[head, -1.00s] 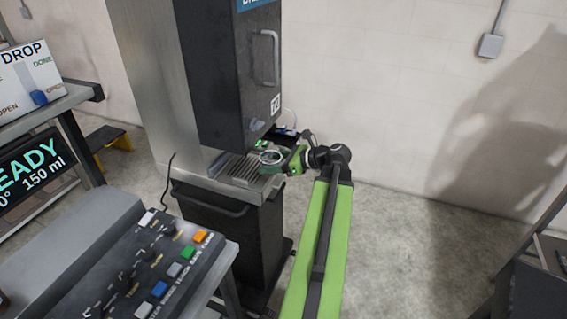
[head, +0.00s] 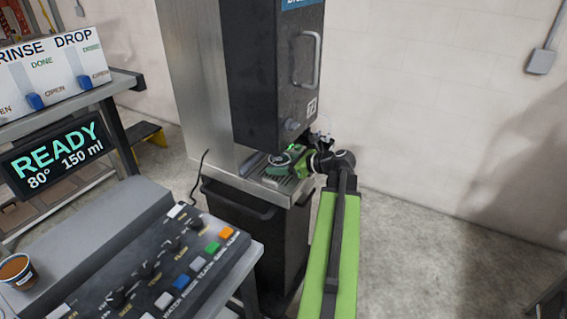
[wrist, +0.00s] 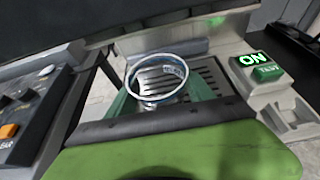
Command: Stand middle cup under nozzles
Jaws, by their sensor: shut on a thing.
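A cup with a white-and-blue rim (wrist: 174,70) is between the green fingers of my gripper (wrist: 160,92) in the wrist view. In the head view, my gripper (head: 283,161) is shut on the cup (head: 277,157), over the slotted drip tray (head: 288,184) and below the dark dispenser cabinet (head: 262,75). The cup looks upright. I cannot tell whether its base touches the tray. The nozzles are hidden under the cabinet.
A control console (head: 170,265) with coloured buttons stands at the near left, with another cup (head: 16,271) of brown liquid beside it. A READY display (head: 55,155) and a RINSE/DROP panel (head: 60,75) are at the left. A green ON/TEST switch (wrist: 265,68) is right of the tray.

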